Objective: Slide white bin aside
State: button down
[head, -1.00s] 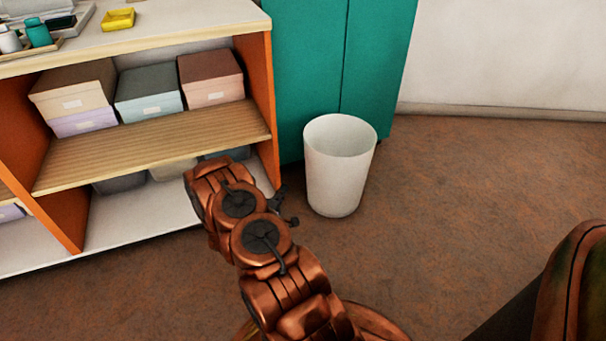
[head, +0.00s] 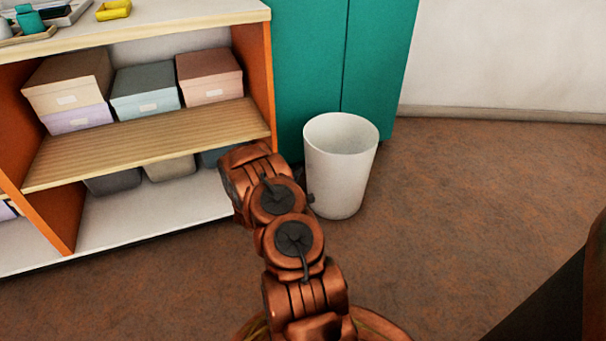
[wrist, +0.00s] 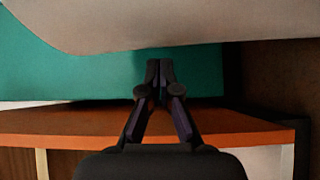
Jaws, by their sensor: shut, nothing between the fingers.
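The white bin (head: 338,170) stands upright on the floor in front of the teal cabinet, to the right of the shelf unit. It is open at the top and looks empty as far as I can see inside. In the wrist view its pale wall (wrist: 150,22) fills the top of the picture. My gripper (wrist: 160,68) is shut and empty, low between the bin and the shelf's orange end panel. In the head view my arm hides most of the gripper, beside the bin's lower left side. I cannot tell whether it touches the bin.
The orange end panel (head: 256,85) of the shelf unit is close on the left; boxes (head: 145,90) sit on its shelves. The teal cabinet (head: 305,60) stands right behind the bin. The brown floor (head: 480,190) to the bin's right is clear.

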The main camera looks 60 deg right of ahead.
jog(key=shift+s+d+b, duration=0.45)
jog(key=shift+s+d, duration=0.1)
jog(key=shift+d, duration=0.35)
jog(key=shift+d+p, duration=0.1)
jog(key=shift+p, duration=0.55)
